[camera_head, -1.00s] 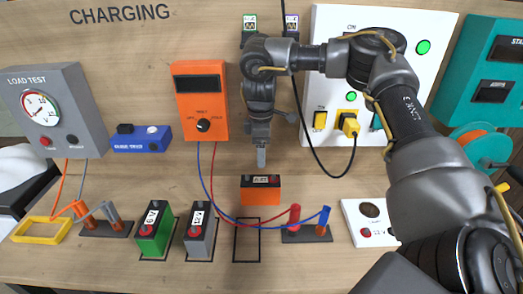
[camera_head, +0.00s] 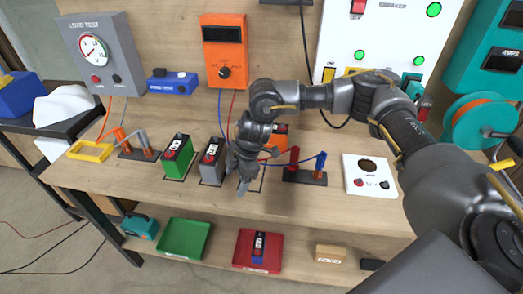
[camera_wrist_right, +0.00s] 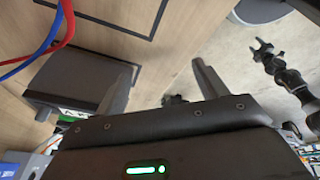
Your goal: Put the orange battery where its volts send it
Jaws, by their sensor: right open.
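The orange battery (camera_head: 279,136) stands on the bench, partly hidden behind my right wrist in the head view. Its label cannot be read. My right gripper (camera_head: 243,187) points down over the bench, in front and to the left of the orange battery, between the grey battery (camera_head: 212,160) and the black outlined slot (camera_head: 258,180). In the right wrist view its fingers (camera_wrist_right: 164,82) are apart with nothing between them. A dark grey battery (camera_wrist_right: 80,80) is beside one finger. A dark arm with a small claw, probably my left gripper (camera_wrist_right: 266,52), shows against the floor.
A green battery (camera_head: 178,155) stands left of the grey one. Red and blue clips on a dark block (camera_head: 305,176) are to the right. A white panel (camera_head: 368,178) lies further right.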

